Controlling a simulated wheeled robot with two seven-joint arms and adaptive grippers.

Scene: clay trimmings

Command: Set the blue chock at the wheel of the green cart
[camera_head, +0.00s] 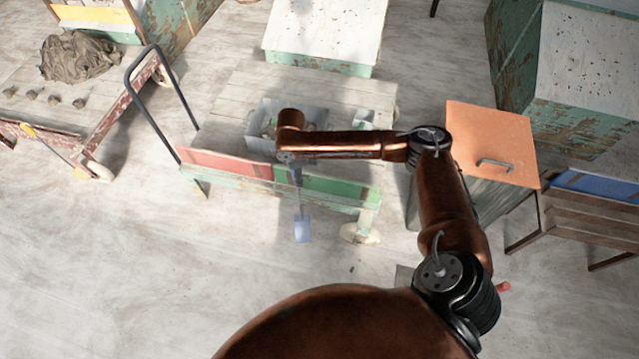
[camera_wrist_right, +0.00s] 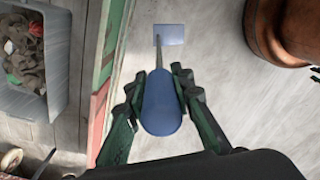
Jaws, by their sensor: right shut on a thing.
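The blue chock has a blue block (camera_head: 302,229) at the end of a thin rod, with a rounded blue handle (camera_wrist_right: 162,108) at the other end. My right gripper (camera_head: 297,167) is shut on the handle beside the near side of the green cart (camera_head: 372,197). The block (camera_wrist_right: 169,35) hangs below, left of the cart's pale near wheel (camera_head: 360,235), with a gap between them in the head view. I cannot tell if the block touches the floor. The cart's near side has red and green panels. My left gripper is not in view.
A grey bin (camera_wrist_right: 42,98) of trimmings stands on the cart deck. A rusty red cart (camera_head: 100,130) is at left. A box with an orange lid (camera_head: 485,140) and a wooden rack (camera_head: 590,215) are at right. The floor (camera_head: 150,270) at front left is clear.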

